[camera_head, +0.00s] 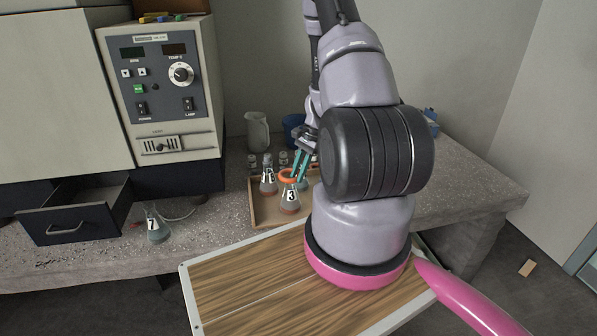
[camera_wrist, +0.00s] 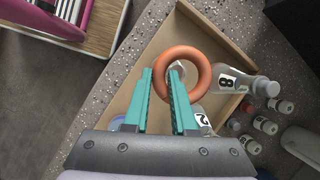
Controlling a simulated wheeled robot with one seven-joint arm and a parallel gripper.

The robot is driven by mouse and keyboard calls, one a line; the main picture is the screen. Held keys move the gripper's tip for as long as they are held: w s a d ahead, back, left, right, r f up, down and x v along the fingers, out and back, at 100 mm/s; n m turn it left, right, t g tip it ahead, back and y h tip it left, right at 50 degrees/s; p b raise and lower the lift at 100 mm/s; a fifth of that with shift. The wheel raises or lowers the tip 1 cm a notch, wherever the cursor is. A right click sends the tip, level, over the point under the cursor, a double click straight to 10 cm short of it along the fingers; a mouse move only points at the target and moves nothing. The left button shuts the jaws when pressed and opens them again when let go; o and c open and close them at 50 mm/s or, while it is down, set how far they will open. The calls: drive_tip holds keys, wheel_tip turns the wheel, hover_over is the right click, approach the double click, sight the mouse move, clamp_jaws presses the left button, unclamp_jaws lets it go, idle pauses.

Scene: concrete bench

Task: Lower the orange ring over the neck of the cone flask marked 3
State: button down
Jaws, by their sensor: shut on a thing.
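The orange ring (camera_head: 287,176) is between the teal fingertips of my gripper (camera_head: 299,168), which is shut on one side of its rim. In the head view the ring overlaps the top of the cone flask marked 3 (camera_head: 290,199), which stands upright and holds reddish liquid. The neck of this flask is hidden there. In the wrist view the ring (camera_wrist: 192,54) faces the camera, with my gripper's fingertips (camera_wrist: 160,75) at its left side. A pale shape shows through its hole. I cannot tell whether the ring is around the neck or just above it.
The flask stands in a shallow wooden tray (camera_head: 264,222). A flask marked 8 (camera_wrist: 250,84) and one marked 2 (camera_wrist: 203,117) are close by. Small bottles (camera_wrist: 265,125) stand beyond. A flask marked 7 (camera_head: 156,226) is left, near an open drawer (camera_head: 72,222).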

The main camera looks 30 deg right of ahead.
drive_tip(key=shift+f, duration=0.2)
drive_tip(key=shift+c, duration=0.8)
unclamp_jaws()
drive_tip(key=shift+r, duration=0.1)
drive_tip(key=shift+r, duration=1.4)
